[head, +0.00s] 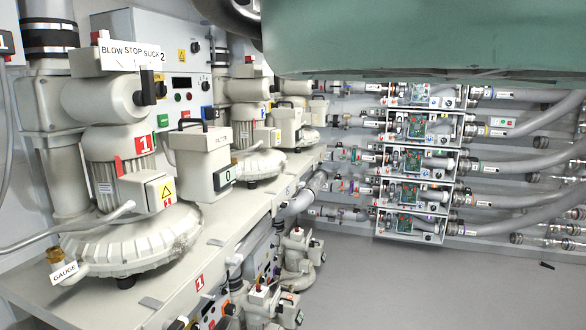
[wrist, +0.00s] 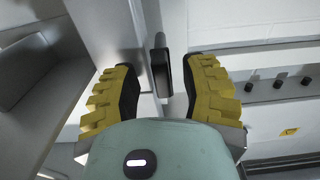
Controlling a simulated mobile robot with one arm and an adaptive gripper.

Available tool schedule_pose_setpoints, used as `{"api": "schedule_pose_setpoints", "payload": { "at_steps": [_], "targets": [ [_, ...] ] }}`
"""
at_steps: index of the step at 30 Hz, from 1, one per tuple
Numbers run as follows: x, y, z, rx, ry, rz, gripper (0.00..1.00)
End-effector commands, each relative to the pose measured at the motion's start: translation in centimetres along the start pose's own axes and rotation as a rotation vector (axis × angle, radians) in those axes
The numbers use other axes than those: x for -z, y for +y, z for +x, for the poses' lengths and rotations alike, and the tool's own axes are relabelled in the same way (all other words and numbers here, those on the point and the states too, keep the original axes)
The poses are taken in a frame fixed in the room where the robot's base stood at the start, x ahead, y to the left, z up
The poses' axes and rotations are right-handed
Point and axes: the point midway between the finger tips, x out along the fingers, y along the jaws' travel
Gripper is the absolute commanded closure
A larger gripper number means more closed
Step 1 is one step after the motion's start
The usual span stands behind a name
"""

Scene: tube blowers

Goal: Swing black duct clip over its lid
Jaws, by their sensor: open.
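In the wrist view, my gripper (wrist: 159,80) has its two yellow ribbed fingers spread apart. A small upright black part (wrist: 161,68), which may be the black duct clip, shows between the fingertips with a gap on each side. It stands in front of a pale grey panel or post. I cannot tell its depth, or whether its lid shows. In the head view, the fingers are not visible. Black clip-like parts there include one on the grey blower pipe (head: 148,87) and a black handle on the grey box (head: 192,124); I cannot match either to the wrist view.
Several grey blowers (head: 130,240) stand on a bench (head: 230,222) at the left. Racks of grey hoses and clear tubes (head: 412,160) line the back wall. My green arm covers the top right. The floor (head: 400,285) is mostly clear, with a small black object (head: 546,265).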

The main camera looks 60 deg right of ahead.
Motion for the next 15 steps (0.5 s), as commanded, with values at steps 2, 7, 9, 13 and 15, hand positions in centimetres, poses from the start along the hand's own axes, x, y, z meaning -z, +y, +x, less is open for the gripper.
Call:
{"api": "schedule_pose_setpoints", "payload": {
  "at_steps": [2, 7, 9, 13, 15],
  "targets": [
    [-0.41, -0.36, 0.20, 0.004, 0.001, 0.005, 0.56],
    [0.09, -0.31, 0.47, 0.003, 0.005, 0.015, 0.56],
    [0.25, -0.27, 0.52, 0.002, 0.006, 0.017, 0.56],
    [0.37, -0.32, 0.55, 0.003, 0.005, 0.019, 0.56],
    [0.40, -0.32, 0.55, 0.003, 0.005, 0.019, 0.56]
  ]
}}
